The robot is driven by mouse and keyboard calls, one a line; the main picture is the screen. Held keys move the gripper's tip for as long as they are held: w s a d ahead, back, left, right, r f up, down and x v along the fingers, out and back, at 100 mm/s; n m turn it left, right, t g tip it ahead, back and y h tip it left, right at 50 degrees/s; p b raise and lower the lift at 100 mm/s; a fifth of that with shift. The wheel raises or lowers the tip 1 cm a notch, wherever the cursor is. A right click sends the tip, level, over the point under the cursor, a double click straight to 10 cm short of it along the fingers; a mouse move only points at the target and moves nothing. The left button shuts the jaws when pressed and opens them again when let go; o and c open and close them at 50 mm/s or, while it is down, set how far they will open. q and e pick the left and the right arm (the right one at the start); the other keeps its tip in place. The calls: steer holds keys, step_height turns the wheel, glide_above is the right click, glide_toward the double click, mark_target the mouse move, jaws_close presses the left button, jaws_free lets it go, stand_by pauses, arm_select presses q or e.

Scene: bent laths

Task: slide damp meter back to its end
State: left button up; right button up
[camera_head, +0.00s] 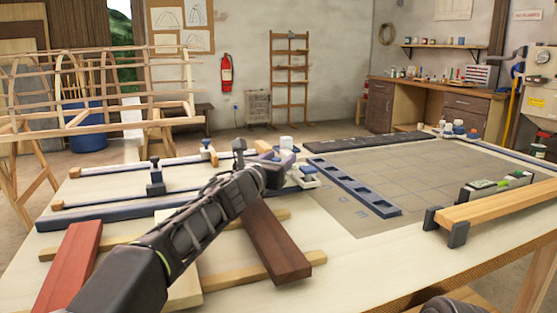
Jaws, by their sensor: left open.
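A small grey device with a green face (487,185), which looks like the damp meter, stands at the right of the table behind a pale lath. The lath (500,206) rests on dark end blocks. My left arm reaches in from the lower left over the boards. My left gripper (272,163) is open near the table's middle, well to the left of the meter, beside small white and blue items. What lies between its fingers is too small to tell. My right gripper is not in view.
A blue slotted tray (352,187) lies on the grey gridded mat (410,175). A dark red board (275,240) and a red-brown board (69,266) lie in front. Bar clamps (155,178) lie at the left. The mat's middle is clear.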

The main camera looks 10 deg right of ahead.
arm_select(q)
steer(key=shift+a, duration=0.1)
steer(key=shift+s+a+f+b, duration=0.1)
steer(key=shift+s+a+b, duration=0.25)
steer(key=shift+s+b, duration=0.25)
steer(key=b+v, duration=0.3)
steer(key=v, duration=0.3)
steer(key=shift+d, duration=0.1)
steer(key=shift+s, duration=0.2)
